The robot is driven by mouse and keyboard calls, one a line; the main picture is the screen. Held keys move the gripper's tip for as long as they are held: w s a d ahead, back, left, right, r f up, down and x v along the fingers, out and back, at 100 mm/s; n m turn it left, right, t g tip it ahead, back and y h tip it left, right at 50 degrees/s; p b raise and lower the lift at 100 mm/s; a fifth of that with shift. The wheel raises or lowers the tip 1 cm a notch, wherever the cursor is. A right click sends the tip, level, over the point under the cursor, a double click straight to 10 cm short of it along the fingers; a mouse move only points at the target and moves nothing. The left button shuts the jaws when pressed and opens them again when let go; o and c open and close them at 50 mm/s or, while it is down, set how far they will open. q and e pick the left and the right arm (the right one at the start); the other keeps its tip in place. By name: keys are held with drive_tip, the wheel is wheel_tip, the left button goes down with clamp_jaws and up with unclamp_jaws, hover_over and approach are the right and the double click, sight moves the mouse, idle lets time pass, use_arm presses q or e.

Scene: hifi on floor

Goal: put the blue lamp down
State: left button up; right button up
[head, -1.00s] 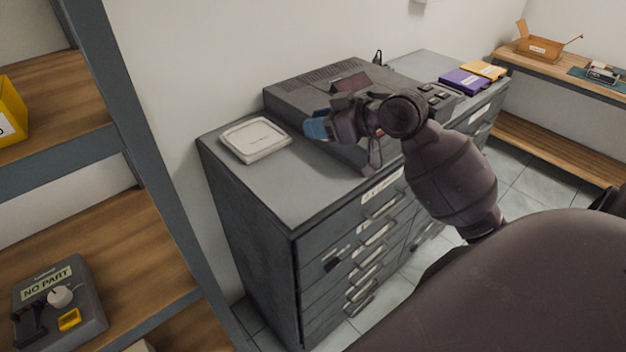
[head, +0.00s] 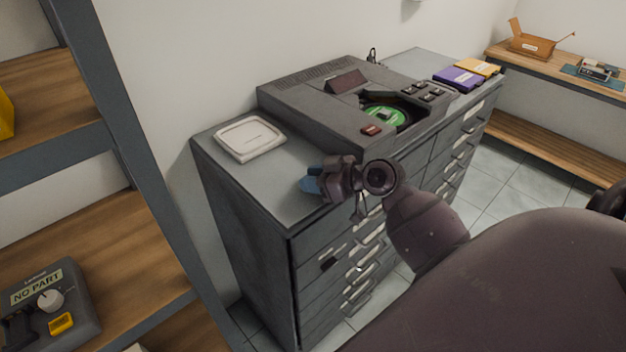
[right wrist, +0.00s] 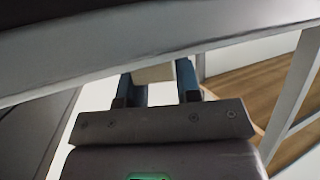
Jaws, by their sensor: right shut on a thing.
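My right gripper (head: 314,181) is over the front part of the grey cabinet's top (head: 285,198), pointing left. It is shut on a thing. Blue shows at its tips, but I cannot tell how much of that is the blue lamp and how much is finger. The right wrist view shows the two bluish fingers of my right gripper (right wrist: 155,90) apart, with a pale surface between or behind them. The lamp's shape is not clear in either view, and I cannot tell whether it touches the cabinet. My left gripper is not in view.
A pale square tray-like thing (head: 249,139) lies on the cabinet's left part. A grey disc player (head: 312,101) with a green disc stands behind the gripper. Purple (head: 458,79) and yellow cases are farther right. A shelf rack (head: 120,150) stands at left. Some cabinet top before the tray is clear.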

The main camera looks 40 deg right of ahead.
drive_tip(key=shift+f, duration=0.2)
drive_tip(key=shift+f, duration=0.1)
drive_tip(key=o, duration=1)
